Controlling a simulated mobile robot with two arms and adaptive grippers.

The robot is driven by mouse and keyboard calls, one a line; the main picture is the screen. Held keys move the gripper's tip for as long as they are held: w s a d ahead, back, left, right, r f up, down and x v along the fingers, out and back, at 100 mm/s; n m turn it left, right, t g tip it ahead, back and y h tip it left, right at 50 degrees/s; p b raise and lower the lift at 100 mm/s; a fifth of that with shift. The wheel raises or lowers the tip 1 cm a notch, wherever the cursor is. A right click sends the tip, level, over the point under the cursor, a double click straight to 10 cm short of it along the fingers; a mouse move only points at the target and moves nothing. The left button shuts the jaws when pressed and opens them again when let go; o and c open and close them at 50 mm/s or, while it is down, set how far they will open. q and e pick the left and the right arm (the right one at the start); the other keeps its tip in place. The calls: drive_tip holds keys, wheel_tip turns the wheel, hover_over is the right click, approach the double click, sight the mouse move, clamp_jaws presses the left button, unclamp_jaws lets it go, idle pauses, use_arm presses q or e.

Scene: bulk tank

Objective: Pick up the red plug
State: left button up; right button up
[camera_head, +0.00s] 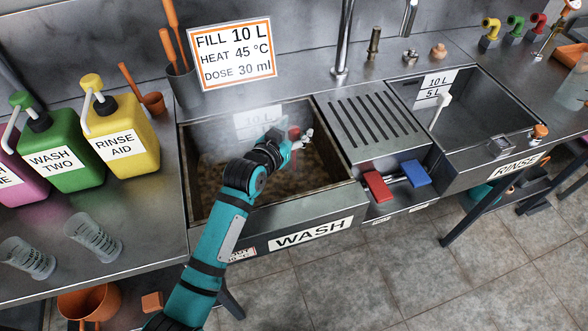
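The wash basin (341,190) is the left sink, with dark, murky contents and haze over it. My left arm reaches in from the lower left, and its gripper (303,138) is over the far right part of this basin. A small red thing (294,132), possibly the red plug, shows right at the gripper, partly hidden by it. I cannot tell whether the fingers touch it or are closed on it. My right gripper is not in view.
A ribbed drainboard (370,122) separates the wash basin from the rinse basin (480,105). A red block (377,187) and a blue block (416,173) sit below the drainboard. Yellow (128,135) and green (62,155) jugs and clear beakers (92,238) stand on the left counter.

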use_arm(q)
clamp_jaws()
drive_tip(key=shift+r, duration=0.15)
idle(0.4)
